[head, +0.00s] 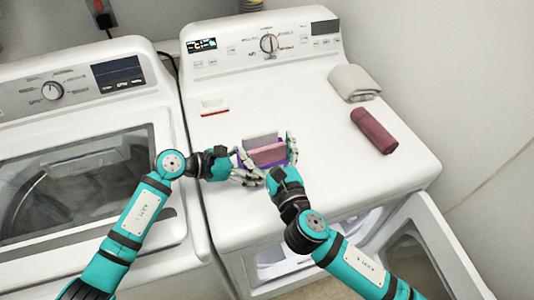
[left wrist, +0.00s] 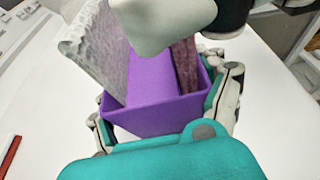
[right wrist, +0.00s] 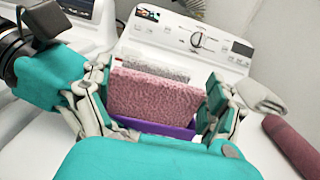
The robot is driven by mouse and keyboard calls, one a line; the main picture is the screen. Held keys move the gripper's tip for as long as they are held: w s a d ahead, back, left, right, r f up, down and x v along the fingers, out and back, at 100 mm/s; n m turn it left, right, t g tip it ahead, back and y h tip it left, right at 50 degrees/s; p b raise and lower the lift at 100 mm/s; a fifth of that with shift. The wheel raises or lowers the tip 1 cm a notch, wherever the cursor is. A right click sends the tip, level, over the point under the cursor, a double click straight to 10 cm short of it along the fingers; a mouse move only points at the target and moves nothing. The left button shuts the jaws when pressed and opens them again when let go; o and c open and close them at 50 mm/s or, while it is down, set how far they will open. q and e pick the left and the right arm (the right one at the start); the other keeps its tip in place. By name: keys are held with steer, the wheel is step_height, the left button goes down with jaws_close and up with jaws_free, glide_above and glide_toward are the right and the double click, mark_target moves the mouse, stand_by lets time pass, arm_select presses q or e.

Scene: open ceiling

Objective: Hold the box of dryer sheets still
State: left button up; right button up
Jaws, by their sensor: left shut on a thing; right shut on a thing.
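The box of dryer sheets is an open purple box (left wrist: 158,112) on the dryer top. A grey-white textured sheet (left wrist: 98,48) and a dusky pink sheet (right wrist: 153,97) stand upright in it and stick out above its rim. My left gripper (head: 240,165) comes from the left and is shut on the box, with fingers at both sides in the left wrist view. My right gripper (head: 272,163) comes from the front. Its fingers lie at either side of the box and pink sheet in the right wrist view, shut on the box. The fingers partly hide the box.
A folded grey towel (head: 354,82) and a rolled maroon towel (head: 374,131) lie on the dryer's right side. A small red-and-white item (head: 214,105) lies at the back left. The washer (head: 75,140) stands left; the dryer door (head: 430,250) hangs open at front right.

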arm_select(q)
steer(key=shift+f, duration=0.1)
arm_select(e)
step_height(320, 180, up, 9)
steer(key=shift+r, duration=0.1)
arm_select(q)
steer(key=o, duration=1.2)
steer(key=shift+c, duration=0.2)
